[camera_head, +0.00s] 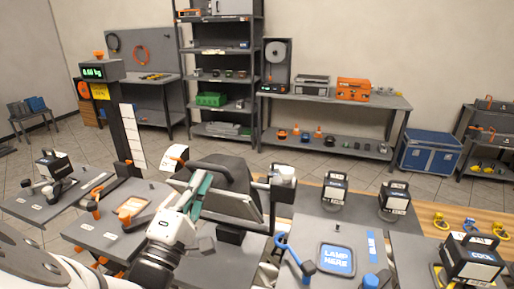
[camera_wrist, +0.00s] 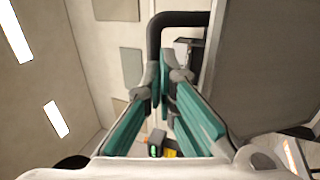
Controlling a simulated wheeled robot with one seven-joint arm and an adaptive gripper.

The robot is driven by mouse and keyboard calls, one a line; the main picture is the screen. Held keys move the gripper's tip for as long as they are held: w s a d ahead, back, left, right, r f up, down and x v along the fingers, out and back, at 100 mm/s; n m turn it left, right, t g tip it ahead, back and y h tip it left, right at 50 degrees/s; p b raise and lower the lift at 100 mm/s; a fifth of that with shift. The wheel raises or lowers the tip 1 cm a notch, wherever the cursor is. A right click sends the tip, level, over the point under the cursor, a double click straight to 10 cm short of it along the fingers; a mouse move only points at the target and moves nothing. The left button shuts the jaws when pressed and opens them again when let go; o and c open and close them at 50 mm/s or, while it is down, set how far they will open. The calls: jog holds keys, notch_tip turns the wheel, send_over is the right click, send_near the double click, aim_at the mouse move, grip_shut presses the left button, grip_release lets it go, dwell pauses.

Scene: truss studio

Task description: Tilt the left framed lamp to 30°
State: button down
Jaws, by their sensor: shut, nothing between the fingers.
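A large dark framed lamp (camera_head: 232,176) stands tilted on the middle bench in the head view. Its dark panel also fills the right of the wrist view (camera_wrist: 275,65). I cannot tell for certain that it is the left one. A dark bent bar (camera_wrist: 182,19), apparently its handle or frame, arches above my fingertips. My gripper (camera_head: 203,186) has teal fingers and is in front of the lamp's left part. In the wrist view my gripper (camera_wrist: 166,78) is shut and empty, its fingertips close to the bar; contact is unclear. My arm hides part of the lamp's lower side.
A post with a green-lit readout (camera_head: 93,72) stands left. A blue "LAMP HERE" pad (camera_head: 337,260) lies right of my arm. Small lamps stand at the left (camera_head: 54,165) and at the right, one marked "COOL" (camera_head: 472,260). Shelves (camera_head: 222,75) line the back wall.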

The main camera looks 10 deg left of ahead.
jog(key=shift+w+d+r+g, duration=0.15)
jog(key=shift+w+r+g, duration=0.15)
jog(key=shift+w+r, duration=0.25)
jog(key=shift+f, duration=0.2)
